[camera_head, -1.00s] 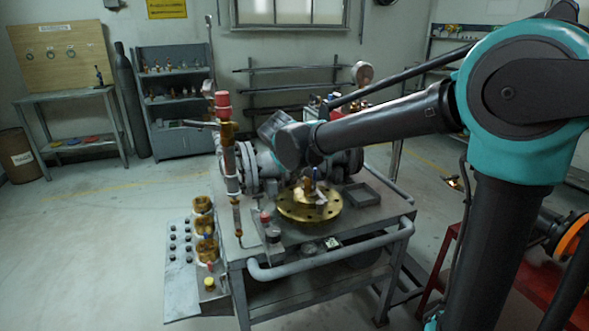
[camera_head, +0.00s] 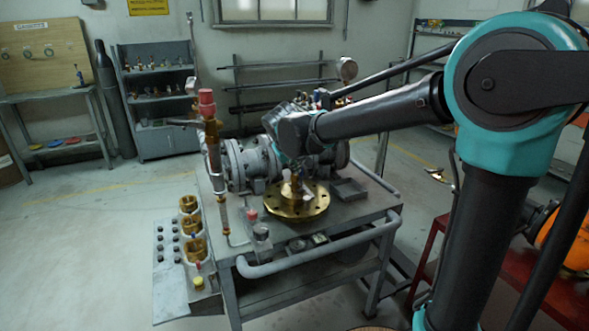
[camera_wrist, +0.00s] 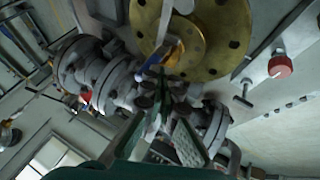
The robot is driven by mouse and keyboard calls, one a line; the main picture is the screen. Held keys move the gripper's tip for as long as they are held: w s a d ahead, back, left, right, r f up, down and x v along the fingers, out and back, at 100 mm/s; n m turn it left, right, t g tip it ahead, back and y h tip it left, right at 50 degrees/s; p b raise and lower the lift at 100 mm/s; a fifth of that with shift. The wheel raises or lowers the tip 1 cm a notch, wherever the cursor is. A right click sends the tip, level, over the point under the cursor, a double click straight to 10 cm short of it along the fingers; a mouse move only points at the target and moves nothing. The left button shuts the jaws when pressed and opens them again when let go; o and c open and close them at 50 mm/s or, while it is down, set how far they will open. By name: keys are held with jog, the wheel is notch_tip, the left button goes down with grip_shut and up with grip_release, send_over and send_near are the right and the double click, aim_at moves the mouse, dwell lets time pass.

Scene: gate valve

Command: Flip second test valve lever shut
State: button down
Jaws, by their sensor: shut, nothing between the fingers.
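The gate valve (camera_head: 252,163) is a grey flanged body on the bench, and it also shows in the wrist view (camera_wrist: 84,66). A round brass flange (camera_head: 297,205) with bolt holes lies in front of it, with small fittings standing on it. In the wrist view a small blue part (camera_wrist: 178,50) shows beside the brass flange (camera_wrist: 215,40); I cannot tell whether it is the second test valve lever. My gripper (camera_wrist: 160,75) is shut and empty, its fingertips close below the blue part; contact is unclear. In the head view my wrist hides the fingers.
An upright pipe with a red cap (camera_head: 207,103) stands at the bench's left. A red knob (camera_wrist: 280,67) stands right of the flange in the wrist view. Brass rings (camera_head: 193,222) line a left side shelf. A small grey tray (camera_head: 348,190) sits on the right. A handrail (camera_head: 320,247) edges the front.

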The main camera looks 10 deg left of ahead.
jog(key=shift+w+d+r+y, duration=0.1)
jog(key=shift+w+d+y, duration=0.05)
jog(key=shift+d+y, duration=0.15)
jog(key=w+d+f+m+g+y, duration=0.3)
jog(key=d+g+y, duration=0.3)
jog(key=y, duration=0.5)
jog(key=shift+w+d+m+g+y, duration=0.3)
jog(key=shift+w+d+m, duration=0.1)
jog(key=shift+w+d, duration=0.4)
jog(key=shift+s+a+f, duration=0.1)
jog(key=shift+a+f, duration=0.05)
jog(key=shift+s+a+f, duration=0.3)
jog(key=shift+a, duration=0.25)
